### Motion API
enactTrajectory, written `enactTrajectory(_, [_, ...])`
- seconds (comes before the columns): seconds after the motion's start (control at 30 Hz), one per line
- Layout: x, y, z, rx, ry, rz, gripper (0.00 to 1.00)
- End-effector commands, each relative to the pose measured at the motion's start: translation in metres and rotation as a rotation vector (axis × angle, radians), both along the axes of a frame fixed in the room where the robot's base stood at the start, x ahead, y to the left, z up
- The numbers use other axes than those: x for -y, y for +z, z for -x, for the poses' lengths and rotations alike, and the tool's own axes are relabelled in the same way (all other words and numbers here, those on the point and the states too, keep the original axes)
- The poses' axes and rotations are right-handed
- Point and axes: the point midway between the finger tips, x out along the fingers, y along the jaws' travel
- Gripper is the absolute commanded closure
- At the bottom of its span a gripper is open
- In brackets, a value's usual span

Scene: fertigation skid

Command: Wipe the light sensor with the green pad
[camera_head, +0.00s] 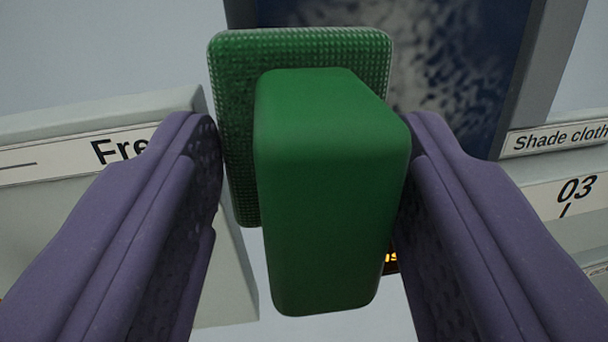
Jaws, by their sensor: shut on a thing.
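The green pad (300,48) fills the middle of the view. It has a flat textured plate at the far side and a smooth block handle (330,200) toward me. My gripper (315,135) has two purple fingers, one on each side of the handle, shut on it. Behind the pad is a dark blue, mottled panel (455,70) in a grey frame; I cannot tell if this is the light sensor. The pad overlaps the panel's left part in the view. Whether the pad touches it I cannot tell.
A pale box (60,150) with a label starting "Fre" stands at the left. At the right are a "Shade cloth" label (558,138) and a pale unit (575,195) marked "03". A small orange lit display (391,257) shows partly behind the pad. The wall behind is pale grey.

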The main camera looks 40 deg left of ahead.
Motion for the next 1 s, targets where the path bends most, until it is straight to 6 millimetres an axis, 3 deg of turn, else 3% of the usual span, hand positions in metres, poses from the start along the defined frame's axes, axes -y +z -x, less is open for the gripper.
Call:
enactTrajectory(0.63, [-0.009, 0.0, -0.008, 0.002, 0.001, 0.0, 0.72])
enactTrajectory(1.0, [0.014, 0.002, -0.032, 0.001, -0.002, -0.001, 0.72])
